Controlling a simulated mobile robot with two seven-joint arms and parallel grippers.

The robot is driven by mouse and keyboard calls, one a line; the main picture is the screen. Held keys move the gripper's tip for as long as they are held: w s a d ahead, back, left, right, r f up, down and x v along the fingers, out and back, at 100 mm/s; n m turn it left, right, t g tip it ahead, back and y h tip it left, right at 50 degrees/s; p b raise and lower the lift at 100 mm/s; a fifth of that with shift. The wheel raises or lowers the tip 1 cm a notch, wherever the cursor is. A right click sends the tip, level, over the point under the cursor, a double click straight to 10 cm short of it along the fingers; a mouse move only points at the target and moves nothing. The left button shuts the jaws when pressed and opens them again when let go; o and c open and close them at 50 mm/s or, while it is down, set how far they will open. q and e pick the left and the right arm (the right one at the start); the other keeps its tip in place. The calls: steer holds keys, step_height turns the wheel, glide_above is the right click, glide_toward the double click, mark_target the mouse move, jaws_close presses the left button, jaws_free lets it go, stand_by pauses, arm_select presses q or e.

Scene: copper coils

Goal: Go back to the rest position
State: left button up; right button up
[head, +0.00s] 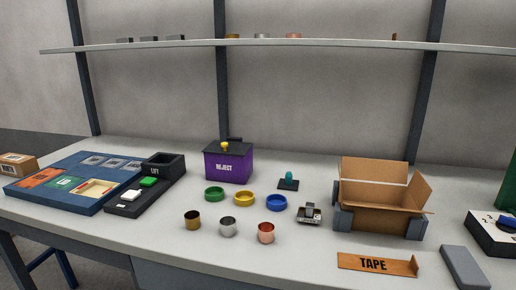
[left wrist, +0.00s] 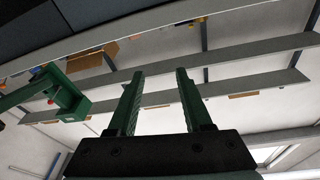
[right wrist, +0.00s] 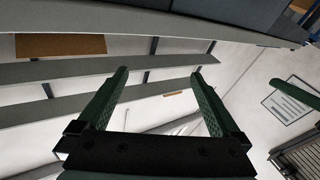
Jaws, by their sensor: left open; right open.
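My left gripper (left wrist: 158,88) shows in the left wrist view, its two green fingers apart with nothing between them. My right gripper (right wrist: 160,85) shows in the right wrist view, also with green fingers apart and empty. Neither gripper shows in the head view. On the table (head: 140,235) stand three coils in a front row: a brass one (head: 192,220), a silver one (head: 228,227) and a copper one (head: 266,233). Behind them lie a green ring (head: 214,194), a yellow ring (head: 244,198) and a blue ring (head: 276,202).
A purple REJECT box (head: 228,165) stands at the back. An open cardboard box (head: 378,208) is on the right, with a TAPE plate (head: 376,264) before it. A blue board (head: 80,167) and a dark tray (head: 130,205) are on the left. A shelf (head: 330,43) spans the back.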

arm_select(q)
steer(key=s+a+f+n+g+y+p, duration=0.2)
steer(key=s+f+g+p, duration=0.6)
steer(key=p, duration=0.7)
step_height(320, 180, down, 2)
steer(key=shift+s+a+f+n+g+y, duration=0.25)
steer(key=shift+s+n+g+y, duration=0.15)
steer(key=shift+n+g+y, duration=0.4)
arm_select(e)
steer(key=s+d+f+m+g+h, duration=0.2)
steer(key=s+f+m+g+h, duration=0.1)
steer(key=s+f+g, duration=0.5)
step_height(320, 180, down, 2)
steer(key=shift+s+d+f+m+g+h, duration=0.2)
steer(key=shift+s+f+m+g+h, duration=0.15)
steer(key=shift+g, duration=0.35)
steer(key=shift+r, duration=0.1)
